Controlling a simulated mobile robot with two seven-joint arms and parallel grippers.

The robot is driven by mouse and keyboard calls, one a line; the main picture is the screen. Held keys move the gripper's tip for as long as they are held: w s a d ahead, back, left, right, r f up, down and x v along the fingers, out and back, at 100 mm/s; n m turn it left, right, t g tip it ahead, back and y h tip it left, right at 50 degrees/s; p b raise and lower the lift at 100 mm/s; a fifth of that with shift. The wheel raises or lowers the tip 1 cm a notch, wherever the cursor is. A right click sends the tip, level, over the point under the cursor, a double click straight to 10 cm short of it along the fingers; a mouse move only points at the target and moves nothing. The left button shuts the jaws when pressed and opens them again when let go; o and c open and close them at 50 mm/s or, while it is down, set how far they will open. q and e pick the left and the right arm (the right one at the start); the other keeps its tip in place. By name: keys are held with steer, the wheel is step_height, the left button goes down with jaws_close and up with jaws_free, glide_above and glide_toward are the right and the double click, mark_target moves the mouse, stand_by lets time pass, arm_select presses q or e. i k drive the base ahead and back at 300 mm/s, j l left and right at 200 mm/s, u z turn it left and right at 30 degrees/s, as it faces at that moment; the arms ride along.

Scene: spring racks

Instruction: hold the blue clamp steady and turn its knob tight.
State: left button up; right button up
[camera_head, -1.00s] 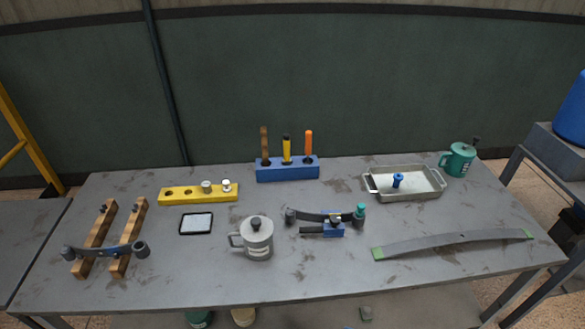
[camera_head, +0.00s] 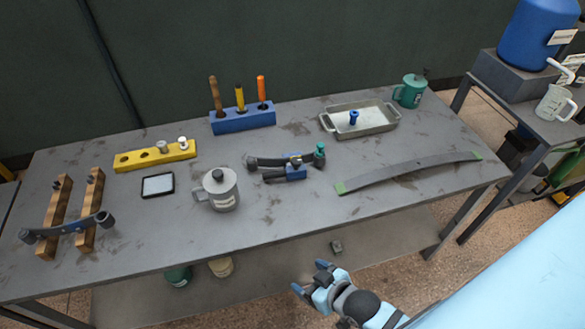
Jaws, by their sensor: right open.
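The blue clamp (camera_head: 296,172) sits near the middle of the grey table, against a short dark leaf spring (camera_head: 268,162) with dark rolled ends. A small blue-grey piece shows on top of the clamp, and a dark bar sticks out to its left. A teal cap (camera_head: 320,150) stands at the spring's right end. I cannot tell clearly which part is the knob. My right gripper (camera_head: 310,279) is open and empty, low in front of the table's front edge and well apart from the clamp. My left gripper is not in view.
A grey lidded mug (camera_head: 220,190) stands left of the clamp. A long spring with green ends (camera_head: 410,172) lies to the right. A metal tray (camera_head: 378,122), blue tool block (camera_head: 243,120), yellow block (camera_head: 154,157) and wooden rails (camera_head: 56,215) stand around. The table front near the clamp is clear.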

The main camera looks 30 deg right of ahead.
mark_target(295, 162)
steer(key=i+l+z, duration=0.25)
steer(key=l+z, duration=0.25)
steer(key=i+l+z, duration=0.35)
steer(key=z, duration=0.15)
